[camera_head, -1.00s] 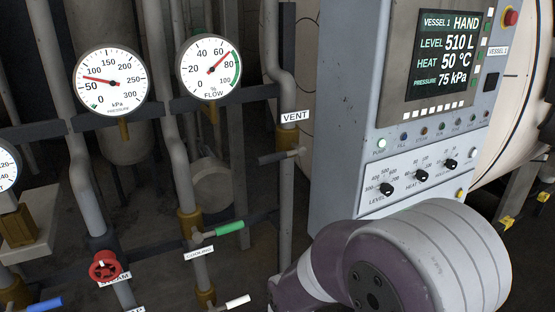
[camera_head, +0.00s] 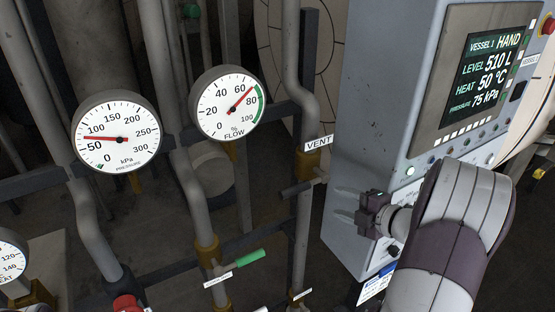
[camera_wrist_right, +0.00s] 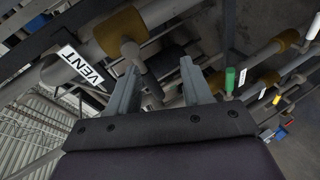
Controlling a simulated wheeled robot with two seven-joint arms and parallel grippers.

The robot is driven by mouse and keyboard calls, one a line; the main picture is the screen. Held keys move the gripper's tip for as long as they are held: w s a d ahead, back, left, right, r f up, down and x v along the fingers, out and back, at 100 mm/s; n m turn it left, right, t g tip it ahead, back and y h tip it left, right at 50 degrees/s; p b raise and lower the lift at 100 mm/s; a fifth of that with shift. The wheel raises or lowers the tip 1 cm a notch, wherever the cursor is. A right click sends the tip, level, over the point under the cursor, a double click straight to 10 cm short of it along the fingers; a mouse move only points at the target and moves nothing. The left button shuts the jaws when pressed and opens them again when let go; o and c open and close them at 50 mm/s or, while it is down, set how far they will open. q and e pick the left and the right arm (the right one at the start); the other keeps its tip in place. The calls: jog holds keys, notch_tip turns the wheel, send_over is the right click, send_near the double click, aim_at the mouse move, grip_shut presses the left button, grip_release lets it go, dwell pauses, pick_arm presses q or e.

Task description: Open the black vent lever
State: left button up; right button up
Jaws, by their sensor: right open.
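The black vent lever (camera_head: 297,188) sticks out to the left from a brass valve on a grey vertical pipe, just below the white VENT label (camera_head: 318,143). My right gripper (camera_head: 340,203) is to the right of the lever, in front of the control cabinet's side, and apart from it in the head view. In the right wrist view the right gripper (camera_wrist_right: 160,68) is open, its two grey fingers spread. The dark lever (camera_wrist_right: 150,78) shows beyond and between the fingers there, with the VENT label (camera_wrist_right: 82,66) to the left. My left gripper is not in view.
The control cabinet (camera_head: 375,110) stands close beside my right arm. A green-handled valve (camera_head: 237,257) sits lower left of the vent lever. Two gauges (camera_head: 117,137) (camera_head: 228,103) and several pipes fill the left. A red handwheel (camera_head: 127,303) is at the bottom edge.

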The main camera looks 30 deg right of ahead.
aim_at(299, 192)
jog(key=a+r+n+y, duration=0.1)
jog(key=a, duration=0.1)
jog(key=w+a+r+n+y+p, duration=0.1)
jog(key=a+n, duration=0.1)
jog(key=w+a+r+n+y+p, duration=0.1)
jog(key=a, duration=0.1)
jog(key=shift+w+a+y, duration=0.1)
jog(key=shift+a+y, duration=0.05)
jog(key=shift+y, duration=0.15)
jog(key=x, duration=0.2)
jog(key=p+x, duration=0.1)
jog(key=x, duration=0.2)
jog(key=p+x, duration=0.1)
jog(key=x, duration=0.1)
jog(key=shift+w+f, duration=0.2)
jog(key=shift+w, duration=0.25)
jog(key=shift+w+f, duration=0.1)
jog(key=shift+w, duration=0.05)
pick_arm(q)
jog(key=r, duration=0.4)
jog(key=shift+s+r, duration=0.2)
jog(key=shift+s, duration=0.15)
pick_arm(e)
jog(key=shift+w+f, duration=0.1)
jog(key=shift+w, duration=0.05)
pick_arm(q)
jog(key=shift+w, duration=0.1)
pick_arm(e)
jog(key=shift+w, duration=0.1)
grip_shut()
